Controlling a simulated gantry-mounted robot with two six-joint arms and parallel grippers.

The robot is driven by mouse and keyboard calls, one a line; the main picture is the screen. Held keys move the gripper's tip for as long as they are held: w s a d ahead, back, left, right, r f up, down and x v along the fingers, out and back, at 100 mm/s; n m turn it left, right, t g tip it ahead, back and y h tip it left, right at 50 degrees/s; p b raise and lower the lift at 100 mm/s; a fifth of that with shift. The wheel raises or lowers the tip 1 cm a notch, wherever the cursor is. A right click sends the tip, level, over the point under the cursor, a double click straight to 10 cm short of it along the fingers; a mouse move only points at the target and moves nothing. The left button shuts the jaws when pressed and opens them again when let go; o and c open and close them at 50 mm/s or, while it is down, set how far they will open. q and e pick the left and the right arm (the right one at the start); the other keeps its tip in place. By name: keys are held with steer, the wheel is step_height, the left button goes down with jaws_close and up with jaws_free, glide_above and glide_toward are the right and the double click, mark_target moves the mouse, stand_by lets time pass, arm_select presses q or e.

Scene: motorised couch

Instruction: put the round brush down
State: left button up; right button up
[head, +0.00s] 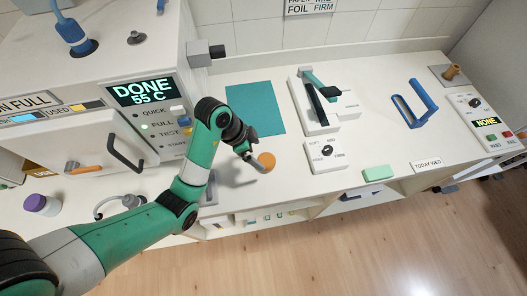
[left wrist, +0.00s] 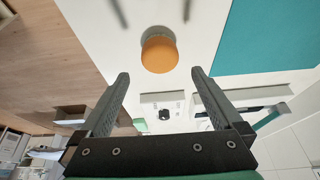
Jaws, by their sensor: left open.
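The round brush, as far as I can tell, is the short orange piece with a grey-white end (head: 267,159). It appears to stand on the white counter near its front edge. In the left wrist view the orange piece (left wrist: 160,54) lies beyond my fingertips, centred between their lines. My left gripper (head: 255,163) is right beside it in the head view, partly hiding it. In the left wrist view my gripper (left wrist: 160,75) has its fingers wide apart with nothing between them. My right gripper is in neither view.
A teal mat (head: 256,107) lies behind the brush. A dial box (head: 325,155), a sealer-like device (head: 318,112), a blue frame (head: 414,102) and a green block (head: 378,173) are to the right.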

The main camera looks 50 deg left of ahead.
arm_select(q)
steer(key=p+v, duration=0.2)
steer(key=v, duration=0.2)
steer(key=shift+p, duration=0.35)
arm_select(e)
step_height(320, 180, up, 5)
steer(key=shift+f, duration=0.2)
